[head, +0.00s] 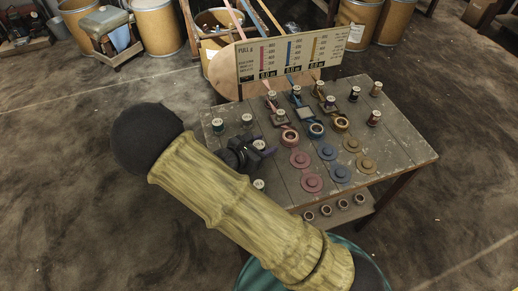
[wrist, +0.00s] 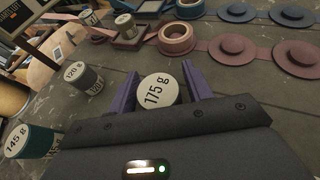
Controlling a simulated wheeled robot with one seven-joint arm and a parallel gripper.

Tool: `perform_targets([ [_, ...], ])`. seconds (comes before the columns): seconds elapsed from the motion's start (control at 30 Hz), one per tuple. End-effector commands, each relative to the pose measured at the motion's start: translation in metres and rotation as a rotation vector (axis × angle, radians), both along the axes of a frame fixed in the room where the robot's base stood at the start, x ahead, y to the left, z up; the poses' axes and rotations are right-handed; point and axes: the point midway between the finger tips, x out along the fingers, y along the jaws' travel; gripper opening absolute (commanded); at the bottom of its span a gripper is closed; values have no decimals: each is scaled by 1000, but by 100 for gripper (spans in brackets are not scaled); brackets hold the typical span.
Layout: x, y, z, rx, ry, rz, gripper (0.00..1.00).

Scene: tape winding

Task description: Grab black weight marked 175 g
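The 175 g weight (wrist: 157,92) shows its pale round top, marked "175 g", between the two purple fingers of my gripper (wrist: 160,88) in the wrist view. Its side is mostly hidden. The fingers stand on either side of it, with a narrow gap at the right finger; the left finger is very close to its edge. My gripper appears open around it. In the head view, my gripper (head: 264,152) is low over the left part of the table, and the weight's pale top (head: 258,144) shows beside the fingers.
A teal 145 g weight (wrist: 30,142) and a grey 120 g weight (wrist: 82,76) stand left of my gripper in the wrist view. Another weight (head: 258,184) stands near the table's front left. Tape rolls, flat red, blue and tan discs and a scale board (head: 290,60) occupy the rest.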

Motion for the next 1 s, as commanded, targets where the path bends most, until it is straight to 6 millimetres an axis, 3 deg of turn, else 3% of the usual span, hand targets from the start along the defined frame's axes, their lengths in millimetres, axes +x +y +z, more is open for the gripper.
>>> perform_targets([
  [0.03, 0, 0, 0, 0, 0, 0, 40],
  [0.2, 0, 0, 0, 0, 0, 0, 9],
  [0.57, 0, 0, 8, 1, -1, 0, 9],
  [1.0, 0, 0, 83, 3, -3, -1, 9],
])
